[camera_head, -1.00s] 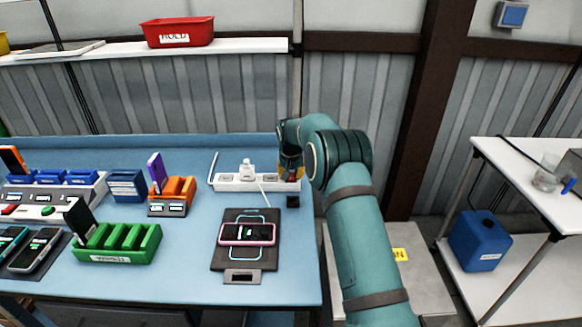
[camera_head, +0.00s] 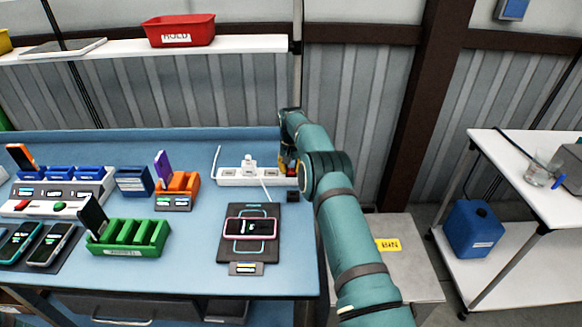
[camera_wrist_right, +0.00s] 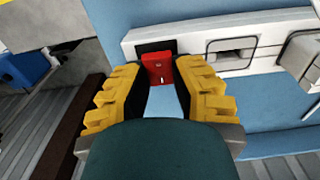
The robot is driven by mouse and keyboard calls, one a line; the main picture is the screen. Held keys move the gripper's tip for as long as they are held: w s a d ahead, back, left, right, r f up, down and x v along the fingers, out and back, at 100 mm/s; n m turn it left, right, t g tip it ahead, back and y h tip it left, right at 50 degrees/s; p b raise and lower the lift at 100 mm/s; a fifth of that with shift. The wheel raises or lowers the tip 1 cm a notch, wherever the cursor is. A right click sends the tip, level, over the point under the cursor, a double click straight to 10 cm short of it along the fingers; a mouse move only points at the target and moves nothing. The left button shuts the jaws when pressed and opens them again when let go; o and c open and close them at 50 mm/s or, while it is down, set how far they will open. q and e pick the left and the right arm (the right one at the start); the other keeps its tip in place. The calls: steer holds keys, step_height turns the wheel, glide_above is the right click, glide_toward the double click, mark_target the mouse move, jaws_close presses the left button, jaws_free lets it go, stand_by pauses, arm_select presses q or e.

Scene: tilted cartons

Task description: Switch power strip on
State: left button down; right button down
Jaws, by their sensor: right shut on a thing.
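The white power strip (camera_head: 230,176) lies at the back of the blue table, with a white plug (camera_head: 249,166) in it. In the right wrist view the strip (camera_wrist_right: 280,22) runs across the top, and its red switch (camera_wrist_right: 158,70) sits at the end in a dark surround. My right gripper (camera_head: 288,166) is at the strip's right end. In the wrist view its yellow fingers (camera_wrist_right: 160,88) stand on either side of the red switch and are shut on it; the exact contact is hard to see. Whether the switch is pressed is unclear. My left gripper is not in view.
A phone (camera_head: 250,227) lies on a dark charging pad (camera_head: 237,248) in front of the strip. A green rack (camera_head: 130,240), an orange holder (camera_head: 178,186) and other chargers stand to the left. A grey box (camera_head: 405,255) is beside the table's right edge.

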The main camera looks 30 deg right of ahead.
mark_target(291, 171)
steer(key=shift+f, duration=0.15)
steer(key=c, duration=0.7)
jaws_free()
steer(key=shift+c, duration=0.2)
step_height(291, 171, up, 12)
steer(key=shift+s, duration=0.2)
